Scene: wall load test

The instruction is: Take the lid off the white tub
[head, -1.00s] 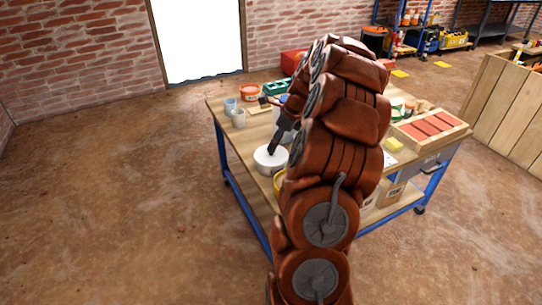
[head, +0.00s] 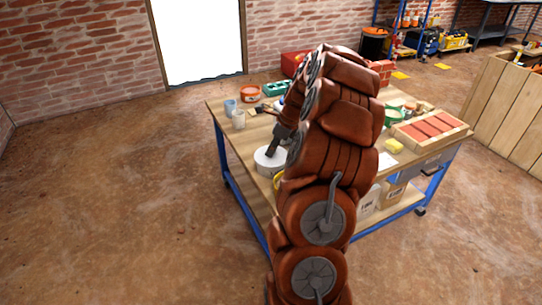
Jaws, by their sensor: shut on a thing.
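The white tub (head: 264,166) stands on the wooden table near its left edge, partly hidden behind my arm. Its white lid (head: 262,153) appears to sit on top; the two are hard to tell apart at this size. My gripper (head: 270,153) points down at the top of the tub, its dark fingers at the lid. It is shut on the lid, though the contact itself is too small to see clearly.
On the table (head: 238,150), a yellow-rimmed container (head: 278,181) is close to the tub. A tray of bricks (head: 430,128) lies right. Floor left is clear.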

